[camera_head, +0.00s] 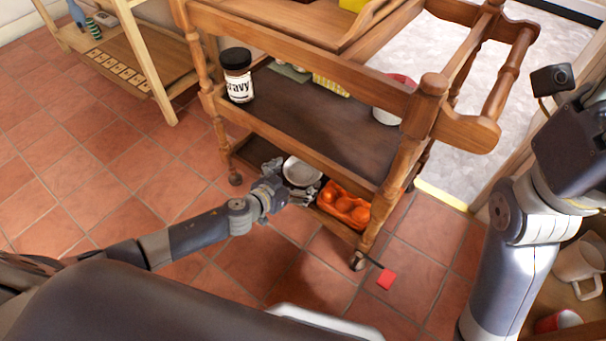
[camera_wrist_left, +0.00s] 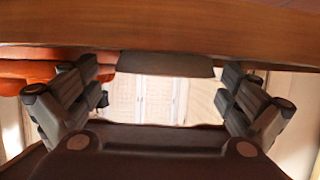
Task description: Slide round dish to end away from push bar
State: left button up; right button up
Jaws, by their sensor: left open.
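The pale grey round dish (camera_head: 302,171) lies on the lower shelf of the wooden trolley, left of an orange moulded tray (camera_head: 343,204). The trolley's push bar (camera_head: 508,70) is the turned rail at its right end. My left gripper (camera_head: 291,183) is open at the lower shelf's front edge, its fingers close beside the dish; contact is unclear. In the left wrist view, a dark flat shape (camera_wrist_left: 165,65), perhaps the dish, shows between the open fingers (camera_wrist_left: 168,98). My right arm (camera_head: 520,220) is at the right; its fingers do not show.
A gravy jar (camera_head: 238,77) and a white pot (camera_head: 388,115) stand on the trolley's middle shelf (camera_head: 310,115). A trolley post (camera_head: 395,165) and castor (camera_head: 358,261) are right of my left gripper. Tiled floor is clear at left.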

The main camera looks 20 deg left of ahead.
aim_at(303, 175)
pick_arm(q)
jog(key=shift+b+x, duration=0.5)
jog(key=shift+x, duration=1.25)
jog(key=c, duration=0.7)
